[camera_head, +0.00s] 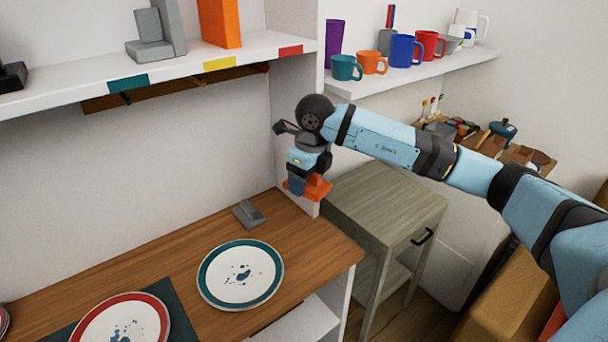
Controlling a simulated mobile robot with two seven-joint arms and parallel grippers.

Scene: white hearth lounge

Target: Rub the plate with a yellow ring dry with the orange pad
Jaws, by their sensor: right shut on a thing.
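My right gripper (304,188) is shut on the orange pad (318,188) and holds it up near the white upright panel, beyond the wooden counter's back right corner. A plate with a teal ring (240,275) lies on the counter, with dark blue wet spots in its middle. A plate with a red ring (122,322) lies left of it, partly cut off by the lower edge, also with blue spots. I see no plate with a yellow ring. My left gripper is not in view.
The wooden counter (190,240) has a grey block (249,214) near its back edge. A dark mat (183,318) lies under the red-ringed plate. A white shelf (180,70) hangs above; mugs stand on the right shelf (415,70). A small cabinet (385,205) stands right.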

